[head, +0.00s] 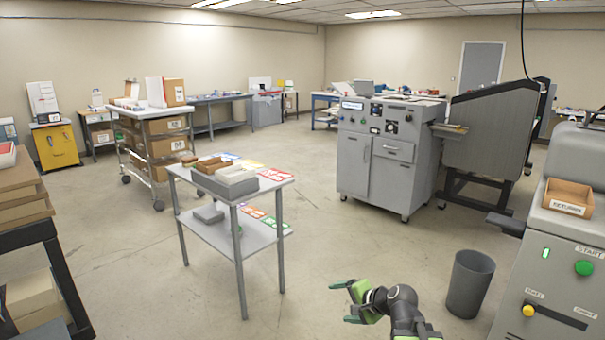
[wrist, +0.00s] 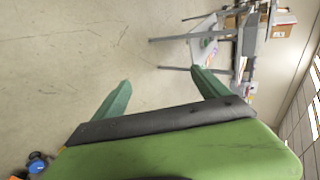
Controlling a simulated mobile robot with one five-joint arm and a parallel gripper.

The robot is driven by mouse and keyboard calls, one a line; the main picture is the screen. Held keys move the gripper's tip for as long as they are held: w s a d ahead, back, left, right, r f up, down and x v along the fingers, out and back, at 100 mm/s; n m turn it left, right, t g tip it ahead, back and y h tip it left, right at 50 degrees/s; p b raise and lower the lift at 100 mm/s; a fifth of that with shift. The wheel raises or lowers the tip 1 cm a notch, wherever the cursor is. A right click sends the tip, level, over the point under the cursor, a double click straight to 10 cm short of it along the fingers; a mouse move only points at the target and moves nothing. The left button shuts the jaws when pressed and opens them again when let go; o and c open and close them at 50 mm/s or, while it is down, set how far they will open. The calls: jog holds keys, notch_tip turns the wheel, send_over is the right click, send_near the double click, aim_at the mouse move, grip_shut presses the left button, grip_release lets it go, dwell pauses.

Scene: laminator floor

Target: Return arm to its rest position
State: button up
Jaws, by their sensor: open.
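My gripper (head: 343,301) is at the bottom of the head view, right of centre. Its green fingers point left over bare floor, and its dark wrist bends down to the picture's bottom edge. In the wrist view, my gripper (wrist: 160,88) shows two green fingers spread apart with only floor between them. It is open and holds nothing. The view from the wrist is turned on its side.
A grey table (head: 225,234) with trays and coloured cards stands left of my gripper. A grey bin (head: 470,285) and a machine with a START button (head: 585,268) stand to the right. A grey cabinet machine (head: 388,165) is behind. The floor between is clear.

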jog(key=s+a+f+n+g+h, duration=0.2)
jog(key=s+a+f+n+g, duration=0.2)
jog(key=s+f+n, duration=0.15)
jog(key=s+d+f+n+g+h, duration=0.4)
jog(key=s+d, duration=0.4)
jog(key=s, duration=0.1)
notch_tip(320, 180, up, 14)
jog(key=p, duration=1.3)
jog(key=shift+s+n, duration=0.25)
jog(key=shift+n, duration=0.1)
